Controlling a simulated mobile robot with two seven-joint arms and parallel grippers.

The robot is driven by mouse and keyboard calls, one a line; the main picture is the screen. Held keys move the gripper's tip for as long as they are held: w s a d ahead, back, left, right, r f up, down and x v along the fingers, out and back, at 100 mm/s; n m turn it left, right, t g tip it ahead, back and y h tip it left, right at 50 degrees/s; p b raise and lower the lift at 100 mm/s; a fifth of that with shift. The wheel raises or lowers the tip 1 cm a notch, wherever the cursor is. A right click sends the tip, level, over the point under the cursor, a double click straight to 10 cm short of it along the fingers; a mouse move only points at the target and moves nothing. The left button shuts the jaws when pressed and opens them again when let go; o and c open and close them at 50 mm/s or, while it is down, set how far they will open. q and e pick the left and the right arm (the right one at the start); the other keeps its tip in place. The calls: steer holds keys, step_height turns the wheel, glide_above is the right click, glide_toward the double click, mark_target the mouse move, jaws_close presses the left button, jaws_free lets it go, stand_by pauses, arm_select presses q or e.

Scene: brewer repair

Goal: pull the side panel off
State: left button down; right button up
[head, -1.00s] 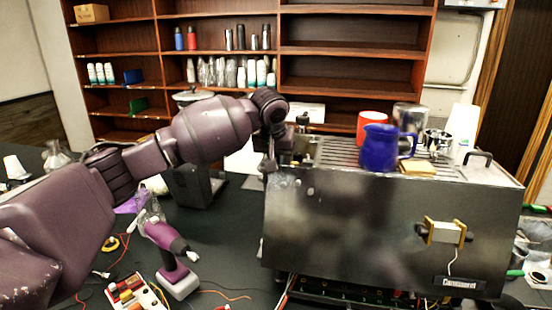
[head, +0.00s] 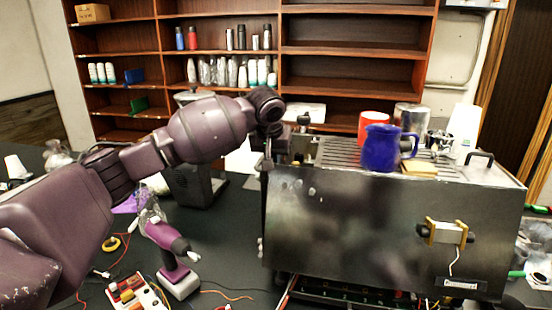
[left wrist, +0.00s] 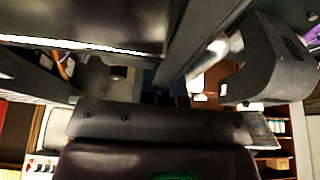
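The side panel (head: 350,215) is a large dark, smudged metal sheet on the near side of the brewer (head: 480,173). It stands roughly upright, with a dark strip along its left edge and a green circuit board (head: 370,294) showing below it. My left gripper (head: 268,162) is at the panel's upper left corner; its fingertips are mostly hidden there. In the left wrist view, dark surfaces surround the gripper (left wrist: 170,95), and I cannot tell whether its fingers grip the panel edge. My right gripper is not in view.
A blue jug (head: 380,148), a red cup (head: 372,125) and a yellow sponge (head: 419,169) stand on the brewer top. A purple drill (head: 168,245) and a box with coloured switches (head: 134,295) are on the table at left. A clamp-like part (head: 445,233) sits on the panel's right side.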

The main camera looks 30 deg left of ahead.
arm_select(q)
steer(key=shift+s+a+r, duration=0.15)
steer(key=shift+a+r, duration=0.05)
steer(key=shift+a, duration=0.3)
steer(key=shift+s+a+r, duration=0.1)
steer(key=shift+a+r, duration=0.05)
steer(key=shift+a, duration=0.3)
steer(key=shift+r, duration=0.1)
steer(key=shift+a, duration=0.2)
steer(key=shift+s+a+r, duration=0.15)
steer(key=shift+a, duration=0.45)
steer(key=shift+s+a+r, duration=0.1)
steer(key=shift+s+a, duration=0.1)
steer(key=shift+a, duration=0.35)
steer(key=shift+s+a+r, duration=0.15)
steer(key=shift+a, duration=0.45)
steer(key=shift+r, duration=0.1)
